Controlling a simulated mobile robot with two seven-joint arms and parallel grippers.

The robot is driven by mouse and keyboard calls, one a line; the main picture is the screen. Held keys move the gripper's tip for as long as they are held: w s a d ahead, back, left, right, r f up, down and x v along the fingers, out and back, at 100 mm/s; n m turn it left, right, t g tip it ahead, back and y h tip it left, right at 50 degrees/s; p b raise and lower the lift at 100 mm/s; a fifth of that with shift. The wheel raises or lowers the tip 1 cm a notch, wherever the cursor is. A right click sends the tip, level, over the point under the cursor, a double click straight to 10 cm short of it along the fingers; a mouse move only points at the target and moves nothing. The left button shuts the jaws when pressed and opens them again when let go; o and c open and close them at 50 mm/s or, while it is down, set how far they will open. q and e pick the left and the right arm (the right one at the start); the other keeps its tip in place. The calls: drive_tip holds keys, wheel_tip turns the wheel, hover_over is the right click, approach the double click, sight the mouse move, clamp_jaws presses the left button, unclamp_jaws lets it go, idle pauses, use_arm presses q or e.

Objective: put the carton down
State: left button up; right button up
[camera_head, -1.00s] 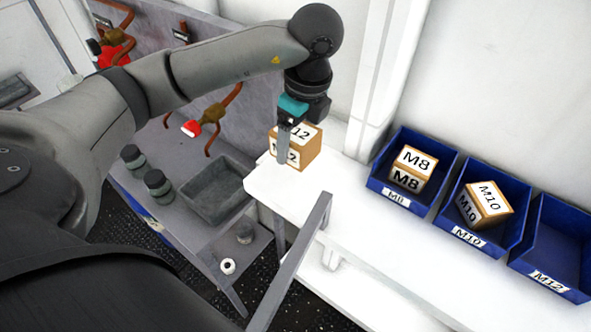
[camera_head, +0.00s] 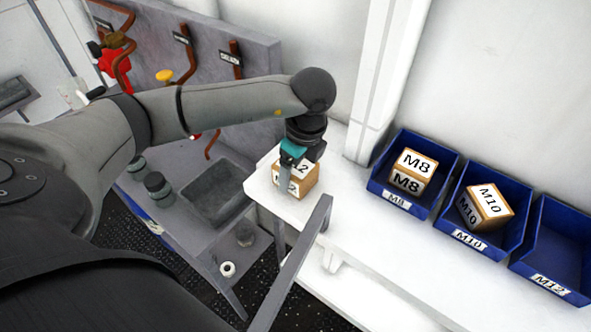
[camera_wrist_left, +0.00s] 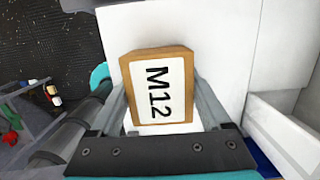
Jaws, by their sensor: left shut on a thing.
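The M12 carton (camera_head: 305,181) is a brown box with white labels at the left end of the white bench (camera_head: 340,222). My left gripper (camera_head: 285,180) is shut on it from above, and its fingers cover part of the carton's label. In the left wrist view the carton (camera_wrist_left: 160,92) sits between the two fingers (camera_wrist_left: 165,105), label facing the camera. The carton looks on or very near the bench top; I cannot tell if it touches. My right gripper is not in view.
Blue bins stand along the bench at right: the M8 bin (camera_head: 396,198) and M10 bin (camera_head: 468,238) each hold a carton, and the M12 bin (camera_head: 548,283) is empty. A grey railing (camera_head: 295,262) rises in front. Left is a grey workbench with a tray (camera_head: 190,206).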

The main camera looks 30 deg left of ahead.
sight(303, 169)
use_arm(q)
drive_tip(key=o, duration=1.5)
drive_tip(key=shift+f, duration=0.1)
drive_tip(key=r, duration=0.4)
drive_tip(key=d+r, duration=0.1)
drive_tip(key=r, duration=0.7)
drive_tip(key=shift+d+r, duration=0.15)
drive_tip(key=shift+d, duration=0.25)
